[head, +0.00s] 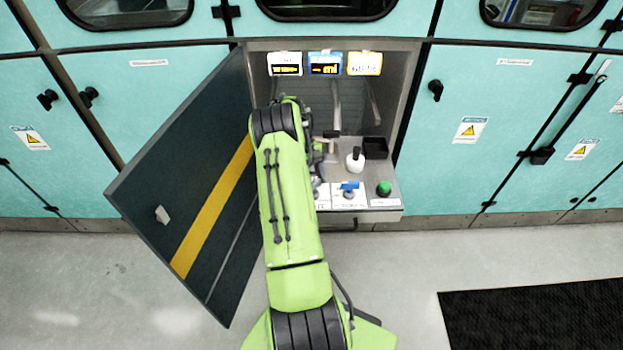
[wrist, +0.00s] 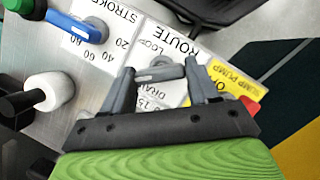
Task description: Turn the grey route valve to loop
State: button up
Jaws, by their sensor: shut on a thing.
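The grey route valve handle (wrist: 160,74) is a short grey bar on a white label plate marked ROUTE (wrist: 180,45) in the wrist view. The word LOOP shows just above the handle, and a partly covered word that looks like DRAIN shows below it. My gripper (wrist: 160,70) has a finger at each end of the bar and is shut on it. I cannot tell exactly which mark the handle points to. In the head view my green arm hides the valve and most of the gripper.
A blue stroke handle (wrist: 78,26), a green button (wrist: 20,6) and a white-capped knob (wrist: 48,92) stand beside the valve. A yellow pump label (wrist: 232,88) lies on the other side. The dark cabinet door (head: 190,200) hangs open left of my arm.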

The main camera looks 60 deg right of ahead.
jog(key=m+t+y, duration=0.1)
jog(key=m, duration=0.2)
jog(key=shift+d+m, duration=0.15)
jog(key=shift+m, duration=0.25)
jog(key=shift+s+m+t+y, duration=0.1)
jog(key=shift+m+t+y, duration=0.4)
jog(key=shift+m, duration=1.4)
jog(key=o, duration=1.1)
jog(key=shift+c, duration=0.2)
